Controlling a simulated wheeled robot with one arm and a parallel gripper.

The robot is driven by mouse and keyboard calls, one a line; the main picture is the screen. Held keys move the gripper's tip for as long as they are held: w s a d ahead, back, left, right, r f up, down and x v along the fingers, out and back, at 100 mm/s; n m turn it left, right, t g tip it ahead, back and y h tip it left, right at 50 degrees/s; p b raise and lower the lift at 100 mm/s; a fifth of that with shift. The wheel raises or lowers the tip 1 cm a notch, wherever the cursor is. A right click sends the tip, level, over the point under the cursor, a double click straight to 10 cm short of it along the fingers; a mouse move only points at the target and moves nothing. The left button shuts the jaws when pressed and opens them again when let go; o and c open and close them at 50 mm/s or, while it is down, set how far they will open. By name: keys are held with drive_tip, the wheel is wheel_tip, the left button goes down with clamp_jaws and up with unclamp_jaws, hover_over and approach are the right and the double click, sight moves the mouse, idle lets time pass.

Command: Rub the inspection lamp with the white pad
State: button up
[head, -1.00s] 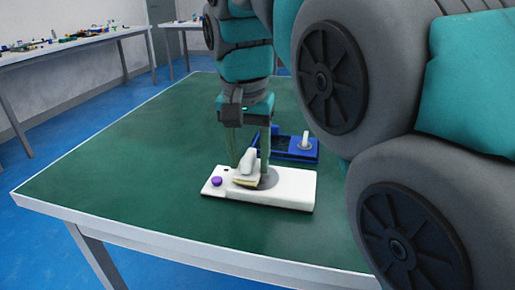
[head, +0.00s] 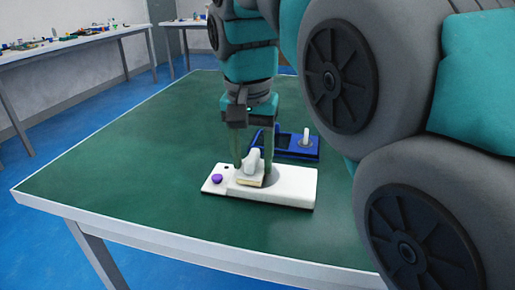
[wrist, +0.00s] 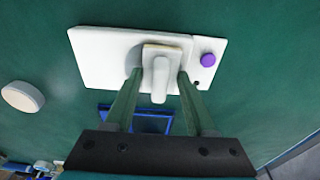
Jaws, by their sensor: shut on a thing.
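The white pad (head: 252,181) has a pale upright handle and a flat, yellowish-edged base; it also shows in the wrist view (wrist: 168,50). My gripper (wrist: 158,76) is shut on the pad's handle, one green finger on each side, pointing down in the head view (head: 253,160). The pad is over a white oblong unit (head: 295,187) with a purple knob (head: 216,178) at its left end. A grey round face on this unit, perhaps the inspection lamp, is mostly covered by the pad. I cannot tell whether the pad touches it.
A blue tray (head: 298,153) with a white upright peg (head: 306,138) stands behind the white unit. A pale round thing (wrist: 22,97) shows in the wrist view. The green table (head: 120,175) is clear at left. Another table (head: 60,52) with several small items stands far left.

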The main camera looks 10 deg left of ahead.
drive_tip(key=shift+d, duration=0.5)
drive_tip(key=shift+a, duration=0.75)
drive_tip(key=shift+d, duration=0.75)
drive_tip(key=shift+a+f, duration=0.1)
drive_tip(key=shift+a, duration=0.65)
drive_tip(key=shift+s+d, duration=0.1)
drive_tip(key=shift+d, duration=0.65)
drive_tip(key=shift+a+p, duration=0.45)
drive_tip(key=shift+a, duration=0.3)
drive_tip(key=shift+d, duration=0.8)
